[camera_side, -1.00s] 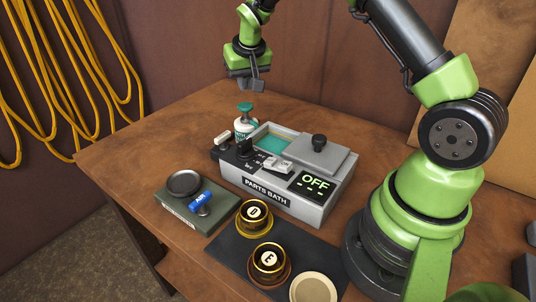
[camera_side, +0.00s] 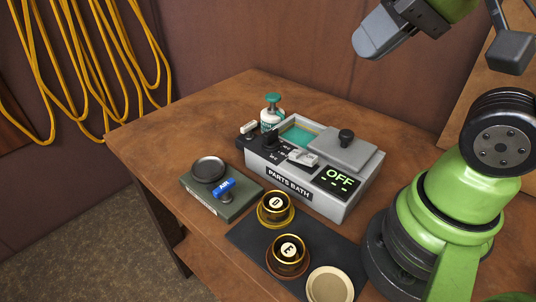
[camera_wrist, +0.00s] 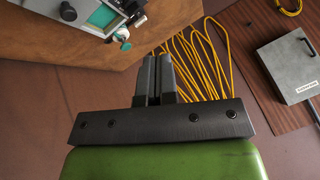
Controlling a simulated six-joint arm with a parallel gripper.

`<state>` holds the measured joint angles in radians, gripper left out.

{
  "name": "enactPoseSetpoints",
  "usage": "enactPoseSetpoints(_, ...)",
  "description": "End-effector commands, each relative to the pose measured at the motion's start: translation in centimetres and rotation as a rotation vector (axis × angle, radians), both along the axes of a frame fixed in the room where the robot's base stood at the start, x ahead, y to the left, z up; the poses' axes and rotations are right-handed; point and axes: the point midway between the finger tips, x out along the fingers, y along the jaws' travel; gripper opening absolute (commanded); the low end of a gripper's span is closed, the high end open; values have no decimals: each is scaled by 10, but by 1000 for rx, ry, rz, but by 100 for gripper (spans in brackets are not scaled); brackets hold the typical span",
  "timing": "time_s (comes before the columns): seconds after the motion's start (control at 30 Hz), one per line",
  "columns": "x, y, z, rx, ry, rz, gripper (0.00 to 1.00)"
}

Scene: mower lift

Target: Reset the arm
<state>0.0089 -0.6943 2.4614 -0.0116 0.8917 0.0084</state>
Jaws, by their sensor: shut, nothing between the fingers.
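My gripper (camera_side: 384,32) is high at the top of the side view, well above the table and apart from everything on it. Its two grey fingers (camera_wrist: 157,80) lie together in the wrist view, shut with nothing between them. Beneath it on the table stands the grey parts bath (camera_side: 312,172), its panel reading OFF. Its teal basin (camera_side: 298,136) is partly covered by a grey lid with a black knob (camera_side: 346,136). A corner of the bath also shows at the top left of the wrist view (camera_wrist: 72,15).
A green-capped bottle (camera_side: 271,112) stands behind the bath. A box with a blue AIR valve (camera_side: 224,186) is at left. Brass cups D (camera_side: 276,208) and E (camera_side: 288,253) and a tan disc (camera_side: 329,285) are on or by a dark mat. Yellow hoses (camera_side: 95,60) hang on the wall.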

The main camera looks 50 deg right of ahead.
Motion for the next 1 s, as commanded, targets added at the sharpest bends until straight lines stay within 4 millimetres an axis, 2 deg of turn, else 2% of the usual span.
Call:
enactPoseSetpoints(0.13,-10,3,-4,11,-11,13,0)
enactPoseSetpoints(0.67,-9,3,-3,10,-10,11,0)
enactPoseSetpoints(0.77,-3,1,0,3,-2,4,0)
enactPoseSetpoints(0.87,13,-4,6,-14,14,-12,0)
enactPoseSetpoints(1.0,51,-17,14,-51,48,-46,0)
